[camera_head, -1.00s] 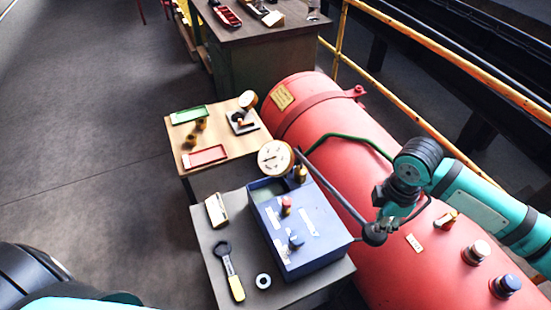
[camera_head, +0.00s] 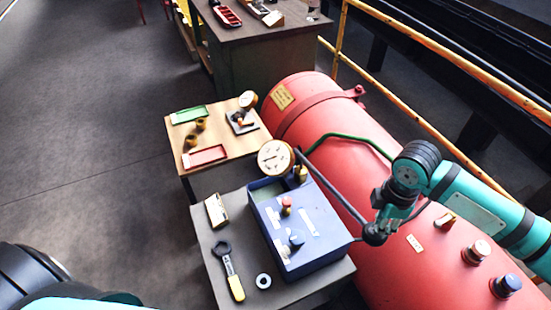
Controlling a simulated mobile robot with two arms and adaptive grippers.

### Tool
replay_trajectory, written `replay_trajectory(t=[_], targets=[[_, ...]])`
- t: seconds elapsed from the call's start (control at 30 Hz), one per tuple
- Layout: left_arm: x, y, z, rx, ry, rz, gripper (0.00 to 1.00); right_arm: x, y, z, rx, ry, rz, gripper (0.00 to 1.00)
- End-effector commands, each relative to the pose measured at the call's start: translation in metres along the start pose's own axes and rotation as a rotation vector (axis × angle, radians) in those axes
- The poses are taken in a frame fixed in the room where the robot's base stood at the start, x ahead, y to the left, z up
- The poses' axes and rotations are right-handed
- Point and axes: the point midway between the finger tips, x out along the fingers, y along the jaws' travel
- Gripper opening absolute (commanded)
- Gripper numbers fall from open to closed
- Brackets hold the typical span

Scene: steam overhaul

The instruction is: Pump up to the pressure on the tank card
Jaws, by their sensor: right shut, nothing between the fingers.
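The red tank (camera_head: 335,135) lies along the right, with a yellow card (camera_head: 282,97) on its far end. The blue pump box (camera_head: 312,248) stands on a grey bench and carries a red knob (camera_head: 286,203) and a blue knob (camera_head: 296,239). A round gauge (camera_head: 275,158) faces up behind it; its reading is too small to tell. A dark lever (camera_head: 335,188) runs from near the gauge to a black ball end (camera_head: 375,234). My right gripper (camera_head: 386,224) is shut and empty, right by the ball end; I cannot tell whether they touch. My left gripper is out of view.
The grey bench (camera_head: 208,245) also holds a yellow-handled wrench (camera_head: 229,270), a ring (camera_head: 263,281) and a small block (camera_head: 215,210). A wooden table (camera_head: 178,145) with green and red trays stands behind. Valves (camera_head: 476,252) sit on the tank. A yellow rail runs behind it. Floor at left is clear.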

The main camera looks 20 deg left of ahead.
Motion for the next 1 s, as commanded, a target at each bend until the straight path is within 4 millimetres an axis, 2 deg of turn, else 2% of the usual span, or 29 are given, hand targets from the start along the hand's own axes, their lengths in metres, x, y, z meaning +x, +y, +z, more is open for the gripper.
replay_trajectory(t=[0.27,1.0], targets=[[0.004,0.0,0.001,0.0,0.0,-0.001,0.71,0.016,0.0,0.0,0.0,0.0,-0.001,0.0],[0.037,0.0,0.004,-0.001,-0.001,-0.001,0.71,0.099,-0.001,-0.001,0.0,0.001,-0.001,0.0]])
